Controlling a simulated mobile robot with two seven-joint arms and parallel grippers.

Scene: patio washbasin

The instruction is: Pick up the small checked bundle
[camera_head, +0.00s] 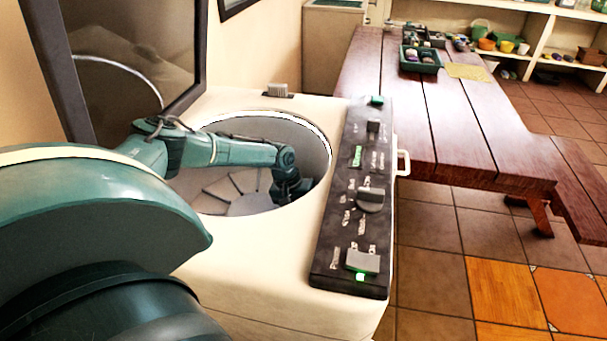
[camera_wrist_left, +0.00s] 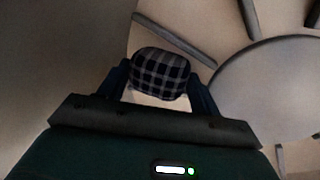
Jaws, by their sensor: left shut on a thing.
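The small checked bundle (camera_wrist_left: 160,72) shows dark and white squares in the left wrist view. It sits between the two fingers of my left gripper (camera_wrist_left: 160,92), which is shut on it. In the head view my left arm reaches down into the round drum (camera_head: 325,150) of the cream top-loading machine (camera_head: 260,290). The left gripper's fingers and the bundle are hidden there behind the arm and in the drum. In the left wrist view the drum floor (camera_wrist_left: 275,90) with its raised ribs lies behind the bundle. I cannot tell whether the bundle touches it. My right gripper is not in view.
A dark control panel (camera_head: 340,230) with knobs runs along the machine's right side. The raised lid (camera_head: 130,50) stands at the left. A wooden table (camera_head: 440,130) with a green tray (camera_head: 420,60) stands to the right.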

